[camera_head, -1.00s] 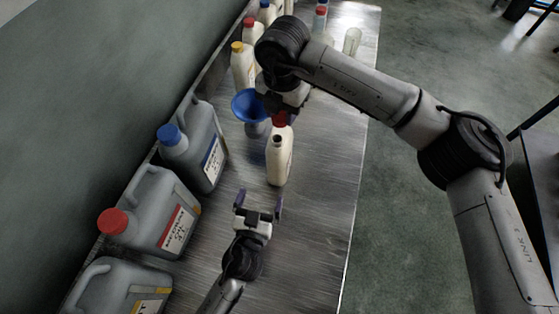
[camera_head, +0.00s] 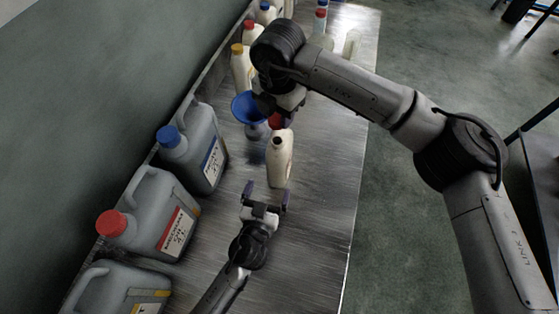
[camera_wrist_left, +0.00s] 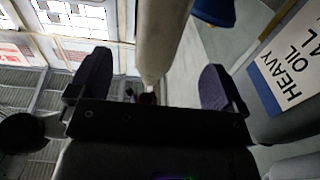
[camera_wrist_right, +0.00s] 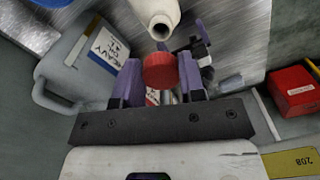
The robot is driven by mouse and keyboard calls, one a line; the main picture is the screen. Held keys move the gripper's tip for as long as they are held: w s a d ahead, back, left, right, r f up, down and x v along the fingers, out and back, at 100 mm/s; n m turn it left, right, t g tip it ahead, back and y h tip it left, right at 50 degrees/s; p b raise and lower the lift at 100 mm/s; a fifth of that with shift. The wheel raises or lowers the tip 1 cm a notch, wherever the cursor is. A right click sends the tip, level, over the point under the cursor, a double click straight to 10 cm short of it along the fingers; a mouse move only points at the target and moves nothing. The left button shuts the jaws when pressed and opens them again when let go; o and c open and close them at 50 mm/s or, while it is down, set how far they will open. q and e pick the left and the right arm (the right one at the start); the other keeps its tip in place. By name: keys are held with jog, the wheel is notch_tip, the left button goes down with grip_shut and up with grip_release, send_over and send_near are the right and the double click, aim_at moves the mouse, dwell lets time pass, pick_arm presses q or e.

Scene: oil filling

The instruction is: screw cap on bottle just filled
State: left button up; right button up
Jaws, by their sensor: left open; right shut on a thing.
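The cream bottle (camera_head: 279,160) stands on the metal table with its mouth uncovered. Its open neck also shows in the right wrist view (camera_wrist_right: 160,24). My right gripper (camera_wrist_right: 160,80) is shut on the red cap (camera_wrist_right: 160,70) and holds it close to the bottle's mouth; in the head view the cap (camera_head: 276,120) is partly hidden by the arm. My left gripper (camera_head: 264,192) is open and empty, just in front of the bottle. In the left wrist view the bottle (camera_wrist_left: 162,35) shows between the two spread fingers.
A blue funnel (camera_head: 247,106) stands close behind the bottle at its left. Large grey jugs with a blue cap (camera_head: 168,137) and a red cap (camera_head: 110,223) line the left side. Several small bottles stand at the back. The table's right side is mostly clear.

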pick_arm(q)
jog(key=x, duration=0.9)
jog(key=c, duration=1.4)
jog(key=shift+o, duration=0.2)
pick_arm(e)
send_near(280, 156)
jog(key=shift+w+a+f, duration=0.1)
jog(key=shift+w+f, duration=0.35)
jog(key=shift+w, duration=0.3)
jog(key=shift+w+a+f, duration=0.1)
jog(key=shift+w+f, duration=0.35)
jog(key=shift+w, duration=0.25)
jog(key=shift+f, duration=0.15)
jog(key=shift+f, duration=0.75)
jog(key=shift+f, duration=0.55)
